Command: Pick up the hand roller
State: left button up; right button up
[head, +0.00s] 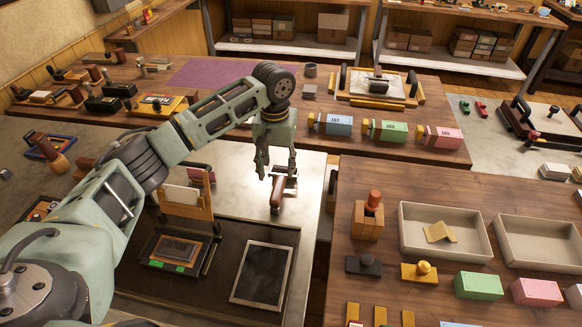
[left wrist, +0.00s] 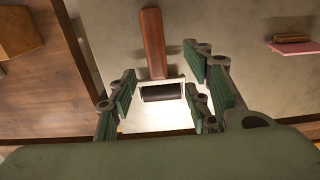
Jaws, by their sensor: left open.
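The hand roller lies on the pale metal-topped table (head: 228,160) near its right side. Its brown handle (head: 276,193) points toward the front in the head view. In the left wrist view the handle (left wrist: 153,45) runs up from a dark roller drum (left wrist: 163,92) held in a pale frame. My left gripper (head: 276,172) comes from above and hangs over the roller's head end, partly hiding it. In the left wrist view its open fingers (left wrist: 163,95) stand on both sides of the drum, with gaps between. Contact does not show. My right gripper is out of view.
A small press with an upright wooden board (head: 185,203) and a dark framed plate (head: 262,274) sit in front of the roller. A wooden table (head: 400,183) with grey trays stands to the right, across a gap. Coloured boxes (head: 338,125) line the table behind.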

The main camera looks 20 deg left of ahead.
aim_at(279, 184)
pick_arm(q)
jog(key=shift+s+f, duration=0.1)
jog(key=shift+f, duration=0.7)
jog(key=shift+s+d+f+p, duration=0.1)
jog(key=shift+s+f+p, duration=0.05)
jog(key=shift+f+p, duration=0.25)
jog(key=f, duration=0.1)
jog(key=f+p, duration=0.1)
jog(key=f, duration=0.2)
jog(key=shift+d+f+p, duration=0.25)
jog(key=shift+p, duration=0.05)
jog(key=shift+f, duration=0.3)
grip_shut()
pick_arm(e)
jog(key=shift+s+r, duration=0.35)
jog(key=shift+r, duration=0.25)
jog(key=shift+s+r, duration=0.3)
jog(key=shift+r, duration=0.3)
